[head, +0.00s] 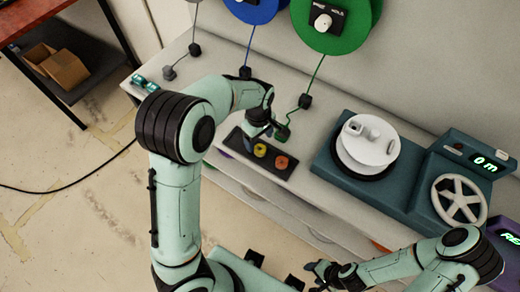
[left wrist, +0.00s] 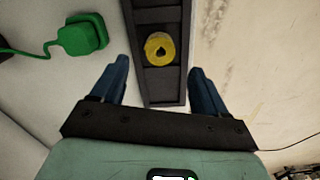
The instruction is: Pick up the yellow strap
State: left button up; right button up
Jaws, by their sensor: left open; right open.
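The yellow strap (head: 260,150) is a small coiled roll lying in a compartment of a narrow black tray (head: 238,148) on the bench. In the left wrist view the yellow strap (left wrist: 160,49) shows a dark hole in its middle, and lies between and just beyond the fingertips. My left gripper (head: 262,128) is above the tray, close to the strap; in the left wrist view it (left wrist: 158,72) is open and empty, its fingers on either side of the tray. My right gripper (head: 322,272) is low at the front, away from the tray, open with nothing visible in it.
An orange roll (head: 281,162) lies beside the yellow strap in the tray. A green plug (left wrist: 84,36) on a cord is close to the left finger. A teal unit with a white spool (head: 368,140) stands right. Green (head: 340,30) and blue reels hang behind.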

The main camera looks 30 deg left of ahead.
aim_at(259, 148)
pick_arm(q)
notch_tip(259, 148, down, 5)
jog(key=shift+r, duration=0.1)
jog(key=c, duration=1.1)
jog(key=shift+r, duration=0.1)
